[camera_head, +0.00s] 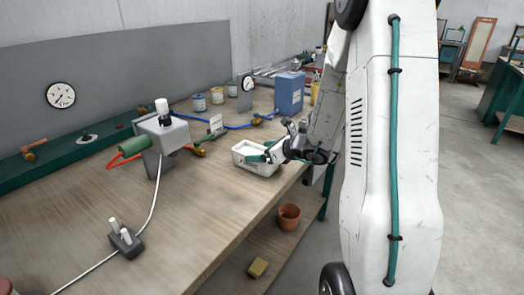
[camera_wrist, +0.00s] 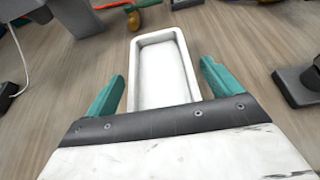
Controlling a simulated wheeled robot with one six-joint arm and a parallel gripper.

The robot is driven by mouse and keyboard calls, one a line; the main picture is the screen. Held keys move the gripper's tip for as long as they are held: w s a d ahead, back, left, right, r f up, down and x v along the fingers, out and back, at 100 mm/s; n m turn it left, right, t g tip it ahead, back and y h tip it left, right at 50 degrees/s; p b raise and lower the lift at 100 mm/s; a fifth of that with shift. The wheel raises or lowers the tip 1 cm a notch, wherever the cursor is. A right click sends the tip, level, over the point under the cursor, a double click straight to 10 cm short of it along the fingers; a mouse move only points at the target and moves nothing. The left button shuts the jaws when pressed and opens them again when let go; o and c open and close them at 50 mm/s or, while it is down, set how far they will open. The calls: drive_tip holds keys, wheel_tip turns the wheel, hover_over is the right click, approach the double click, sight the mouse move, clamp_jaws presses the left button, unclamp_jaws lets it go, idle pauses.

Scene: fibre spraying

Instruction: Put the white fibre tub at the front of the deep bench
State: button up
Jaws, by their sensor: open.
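The white fibre tub (camera_head: 256,169) stands upright on the wooden bench (camera_head: 215,215), near its front edge, in the head view. In the wrist view the tub (camera_wrist: 162,38) is a pale rectangular tray that looks empty. My gripper (camera_head: 268,153) is at the tub, with its teal fingers over the rim area. In the wrist view my gripper's fingers (camera_wrist: 160,85) are spread apart, one on each side of the tub. They do not appear to press on it. The tub's near end is hidden behind the gripper body.
A grey device (camera_head: 166,133) with a red hose stands left of the tub. A blue container (camera_head: 290,92) and several small cans stand behind. A dark socket block (camera_head: 126,243) with a white cable lies at left. A clay pot (camera_head: 289,216) sits on the lower shelf.

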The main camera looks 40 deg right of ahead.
drive_tip(key=v, duration=1.1)
drive_tip(key=s+a+r+n+g+y, duration=0.1)
drive_tip(key=s+a+r+n+g, duration=0.2)
drive_tip(key=a+n, duration=0.4)
drive_tip(key=s+a+r+n+g+y, duration=0.1)
drive_tip(key=s+a+r+n+g, duration=0.15)
drive_tip(key=a+n, duration=0.4)
drive_tip(key=s+a+r+n+g+y, duration=0.2)
drive_tip(key=s+a+n+g, duration=0.2)
drive_tip(key=a, duration=0.6)
drive_tip(key=s+d+r+n+g+h, duration=0.2)
drive_tip(key=s+n+h, duration=0.6)
drive_tip(key=s+n, duration=0.6)
drive_tip(key=shift+r+h, duration=0.3)
drive_tip(key=shift+r, duration=0.15)
drive_tip(key=shift+s+n, duration=0.1)
drive_tip(key=shift+n, duration=0.15)
drive_tip(key=shift+c, duration=0.3)
